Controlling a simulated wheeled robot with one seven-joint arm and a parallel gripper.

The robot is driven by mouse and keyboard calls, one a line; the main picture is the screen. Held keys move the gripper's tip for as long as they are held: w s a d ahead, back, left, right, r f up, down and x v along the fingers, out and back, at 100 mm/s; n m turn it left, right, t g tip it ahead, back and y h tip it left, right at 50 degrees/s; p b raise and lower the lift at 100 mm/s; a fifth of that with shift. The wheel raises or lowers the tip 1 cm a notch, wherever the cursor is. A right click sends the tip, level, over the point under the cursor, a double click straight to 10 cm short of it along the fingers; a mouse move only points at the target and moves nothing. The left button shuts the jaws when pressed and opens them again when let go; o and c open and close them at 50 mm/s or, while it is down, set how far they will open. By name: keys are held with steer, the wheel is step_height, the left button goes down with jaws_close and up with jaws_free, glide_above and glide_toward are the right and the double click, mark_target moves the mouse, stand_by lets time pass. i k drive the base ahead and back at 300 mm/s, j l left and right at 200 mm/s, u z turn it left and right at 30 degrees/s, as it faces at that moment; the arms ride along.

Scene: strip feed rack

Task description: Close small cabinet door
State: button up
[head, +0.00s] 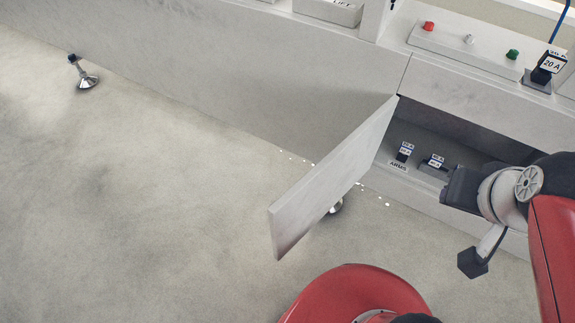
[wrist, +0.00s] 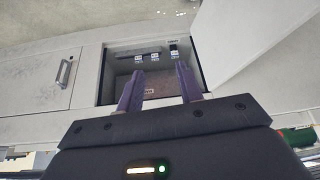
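The small cabinet door (head: 335,180) is a pale grey panel standing wide open. It joins the cabinet at the left side of the opening in the head view and swings outward; in the wrist view it fills the upper right (wrist: 245,40). The cabinet opening (wrist: 150,50) shows a dark interior with several small labelled switches (head: 404,151). My gripper (head: 447,188) is in front of the opening, right of the door and apart from it. Its two purple fingers (wrist: 160,70) are spread with nothing between them. The door's handle is not visible.
A closed panel with a handle (wrist: 64,72) is left of the opening in the wrist view. On the cabinet top are red, white and green buttons (head: 470,39) and a black plug marked 20 A (head: 545,70) with a blue cable. The floor (head: 140,180) left of the door is clear.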

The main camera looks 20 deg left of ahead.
mark_target(291, 217)
steer(key=j+z, duration=0.2)
steer(key=j, duration=0.35)
steer(key=k+j+z, duration=0.2)
steer(key=j, duration=0.3)
steer(key=j+z, duration=0.25)
steer(key=j, duration=0.3)
steer(key=k+j+z, duration=0.3)
steer(key=k+l+z, duration=0.1)
steer(key=k+z, duration=0.35)
steer(key=k, duration=0.25)
